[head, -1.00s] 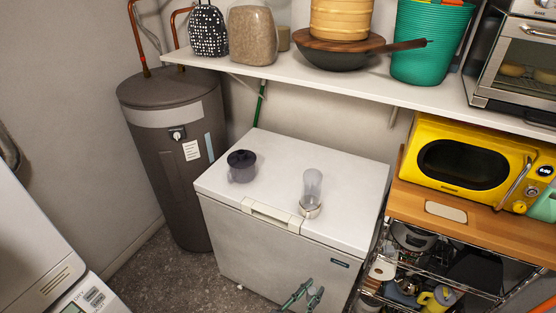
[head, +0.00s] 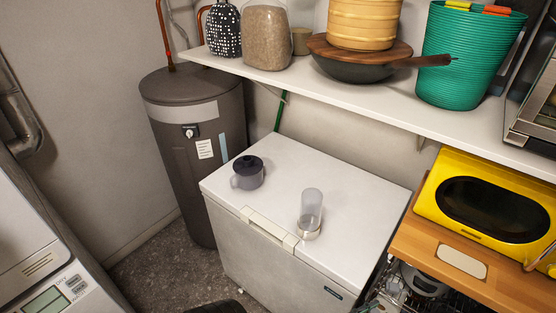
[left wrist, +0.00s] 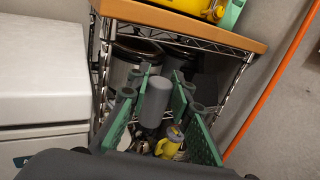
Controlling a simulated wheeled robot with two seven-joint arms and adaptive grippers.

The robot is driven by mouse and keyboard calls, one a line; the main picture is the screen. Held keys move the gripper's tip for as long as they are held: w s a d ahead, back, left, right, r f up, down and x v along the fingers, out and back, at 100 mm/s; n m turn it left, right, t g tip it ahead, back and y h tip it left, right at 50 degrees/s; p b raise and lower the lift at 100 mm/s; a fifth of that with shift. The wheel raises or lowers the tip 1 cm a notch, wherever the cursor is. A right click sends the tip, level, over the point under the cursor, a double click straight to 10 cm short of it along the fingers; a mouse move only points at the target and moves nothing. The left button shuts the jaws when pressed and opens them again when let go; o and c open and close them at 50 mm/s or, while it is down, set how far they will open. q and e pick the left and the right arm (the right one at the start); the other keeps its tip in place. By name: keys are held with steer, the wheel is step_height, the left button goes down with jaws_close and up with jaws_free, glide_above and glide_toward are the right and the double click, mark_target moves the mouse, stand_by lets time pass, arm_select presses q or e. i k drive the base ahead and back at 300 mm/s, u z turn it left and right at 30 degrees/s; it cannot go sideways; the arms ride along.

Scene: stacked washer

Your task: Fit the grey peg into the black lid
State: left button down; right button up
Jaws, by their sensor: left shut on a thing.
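The left gripper is off to the side of the freezer, in front of the wire rack. It does not show in the head view. My right gripper is in neither view.
A clear jar (head: 310,212) stands near the front of the freezer top (head: 280,185). A shelf (head: 370,96) with a wok and baskets hangs above. A yellow microwave (head: 490,205) on a wooden-topped rack stands right, a dark tank (head: 195,140) left. Much of the freezer top is clear.

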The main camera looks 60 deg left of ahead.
mark_target(246, 165)
steer(key=u, duration=0.95)
steer(key=i, duration=0.5)
steer(key=u, duration=0.5)
